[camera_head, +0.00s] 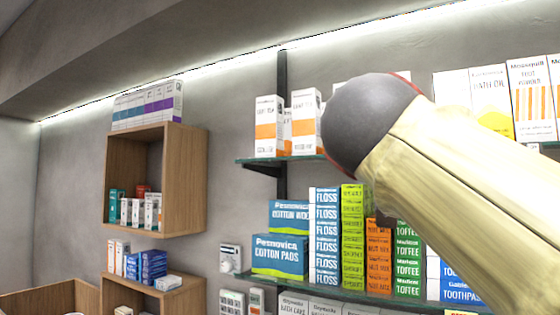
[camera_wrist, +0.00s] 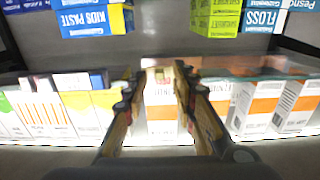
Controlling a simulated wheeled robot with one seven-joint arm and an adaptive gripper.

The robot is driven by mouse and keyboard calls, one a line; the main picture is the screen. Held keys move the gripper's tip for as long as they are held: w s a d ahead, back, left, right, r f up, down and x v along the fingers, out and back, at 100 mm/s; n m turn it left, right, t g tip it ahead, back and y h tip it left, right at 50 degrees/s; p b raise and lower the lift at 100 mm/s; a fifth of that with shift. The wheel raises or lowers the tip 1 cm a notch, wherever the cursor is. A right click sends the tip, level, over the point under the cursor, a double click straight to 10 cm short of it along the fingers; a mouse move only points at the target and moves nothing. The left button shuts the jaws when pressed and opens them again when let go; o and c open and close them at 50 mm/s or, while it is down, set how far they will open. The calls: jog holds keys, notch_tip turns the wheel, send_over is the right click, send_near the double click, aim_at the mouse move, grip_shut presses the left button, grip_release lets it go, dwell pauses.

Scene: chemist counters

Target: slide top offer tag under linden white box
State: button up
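In the wrist view my gripper (camera_wrist: 160,68) points at the upper shelf, its two dark fingers apart. Between the fingers shows a white box with an orange band (camera_wrist: 162,127); a small pale piece (camera_wrist: 158,63) lies between the fingertips, and I cannot tell whether it is a tag or whether the fingers touch it. In the head view my arm hides the gripper and the middle of the upper shelf. White boxes with orange bands (camera_head: 268,127) stand left of my arm. No box name "linden" is readable, and I cannot make out the top offer tag.
More white boxes (camera_head: 530,95) stand on the upper shelf to the right. The lower shelf holds cotton pads (camera_head: 280,256), floss (camera_head: 325,235) and toffee boxes (camera_head: 408,260). A yellow label (camera_head: 460,312) shows at the lower shelf's edge. Wooden cubbies (camera_head: 183,180) hang at left.

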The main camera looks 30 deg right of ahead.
jog(key=shift+a, duration=0.1)
jog(key=v, duration=1.1)
jog(key=shift+s+a, duration=0.25)
jog(key=shift+a, duration=0.05)
dwell(0.7)
dwell(0.5)
